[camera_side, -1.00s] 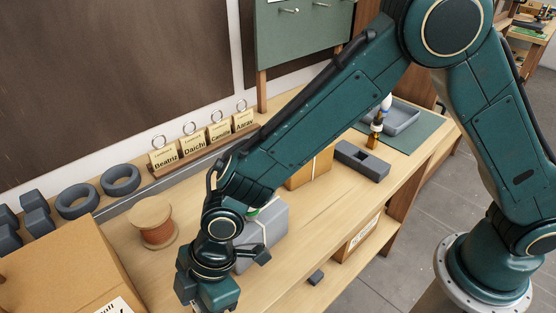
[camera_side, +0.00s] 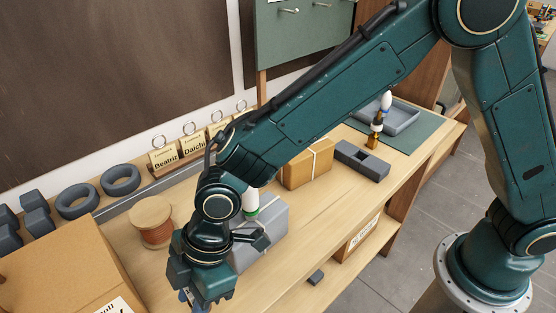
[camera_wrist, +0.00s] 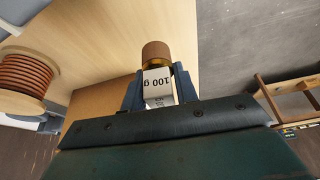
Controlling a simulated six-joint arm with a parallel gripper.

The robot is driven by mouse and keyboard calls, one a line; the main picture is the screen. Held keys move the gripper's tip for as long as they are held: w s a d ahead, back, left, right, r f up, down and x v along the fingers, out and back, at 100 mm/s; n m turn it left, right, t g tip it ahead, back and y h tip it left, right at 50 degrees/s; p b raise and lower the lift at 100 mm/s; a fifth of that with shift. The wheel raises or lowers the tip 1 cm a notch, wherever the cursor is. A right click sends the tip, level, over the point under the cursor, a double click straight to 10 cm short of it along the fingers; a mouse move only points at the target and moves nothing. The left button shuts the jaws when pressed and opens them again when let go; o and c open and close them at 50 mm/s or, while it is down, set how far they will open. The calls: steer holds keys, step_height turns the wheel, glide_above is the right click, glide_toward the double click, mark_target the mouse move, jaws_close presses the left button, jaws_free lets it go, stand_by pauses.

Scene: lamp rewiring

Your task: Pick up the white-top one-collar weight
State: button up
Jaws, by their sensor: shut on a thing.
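My gripper (camera_side: 190,298) is at the lower left of the side view, above the bench front near the cardboard box. In the wrist view its blue jaws (camera_wrist: 157,82) are shut on a weight (camera_wrist: 158,87) with a white label reading "100 g" and a round brown end that points away from me. Its top and collars are hidden, so I cannot tell their colour or number. In the side view the weight is hidden by the gripper.
A cardboard box (camera_side: 62,268) stands left of my gripper, with a copper wire spool (camera_side: 153,222) behind it. A grey box (camera_side: 262,238) with a white-and-green item (camera_side: 250,202) stands just right. A tan box (camera_side: 306,166) and grey block (camera_side: 362,160) are farther right.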

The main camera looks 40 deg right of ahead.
step_height(320, 180, up, 16)
stand_by(0.5)
stand_by(0.4)
